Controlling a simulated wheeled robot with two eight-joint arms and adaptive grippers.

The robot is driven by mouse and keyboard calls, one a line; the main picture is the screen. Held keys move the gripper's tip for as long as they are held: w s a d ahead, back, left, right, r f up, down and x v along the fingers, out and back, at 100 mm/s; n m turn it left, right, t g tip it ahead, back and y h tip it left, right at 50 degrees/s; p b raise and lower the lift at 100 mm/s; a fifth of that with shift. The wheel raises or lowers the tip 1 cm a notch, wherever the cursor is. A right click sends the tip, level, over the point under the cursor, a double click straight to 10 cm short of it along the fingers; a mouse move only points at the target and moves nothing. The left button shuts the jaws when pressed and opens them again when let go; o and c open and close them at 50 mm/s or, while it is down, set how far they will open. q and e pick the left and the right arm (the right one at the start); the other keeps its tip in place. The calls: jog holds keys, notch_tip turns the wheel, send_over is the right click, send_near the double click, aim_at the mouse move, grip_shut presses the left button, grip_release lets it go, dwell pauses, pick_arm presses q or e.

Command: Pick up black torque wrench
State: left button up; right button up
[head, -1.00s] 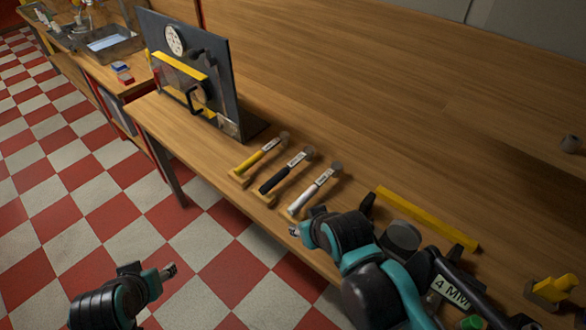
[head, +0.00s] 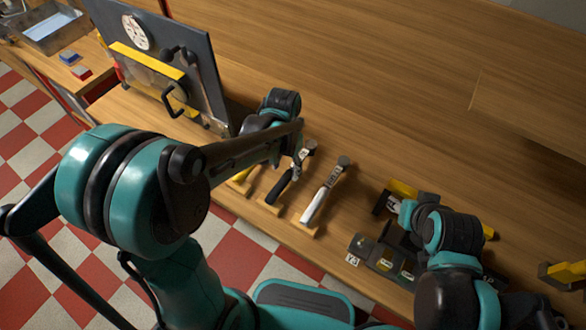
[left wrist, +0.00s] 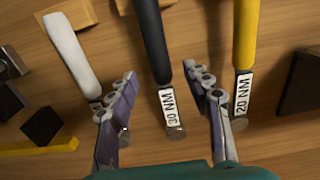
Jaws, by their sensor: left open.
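The black torque wrench (head: 284,188) lies on the wooden bench, partly covered by my left gripper (head: 297,160) in the head view. In the left wrist view, the black wrench (left wrist: 152,40), labelled 30 NM, runs between the spread fingers of my open left gripper (left wrist: 160,72). The fingers appear apart from it on both sides. The white wrench (left wrist: 72,52) is to its left and the yellow wrench (left wrist: 243,40), labelled 20 NM, to its right. My right gripper (head: 406,211) is over the bench at right; its fingers are unclear.
In the head view, the white wrench (head: 320,198) lies close beside the black one. A dark upright panel (head: 205,60) with a dial stands behind at left. Dark parts (head: 380,255) lie near the right arm. The bench (head: 400,110) behind the wrenches is clear.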

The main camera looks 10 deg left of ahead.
aim_at(285, 176)
pick_arm(q)
jog(key=shift+s+f+b, duration=0.15)
jog(key=shift+f+b, duration=0.2)
jog(key=shift+f, duration=0.6)
notch_tip(285, 176, down, 5)
jog(key=shift+r+b, duration=0.15)
jog(key=shift+b, duration=1.1)
jog(key=shift+r, duration=0.1)
jog(key=shift+c, duration=0.6)
grip_shut()
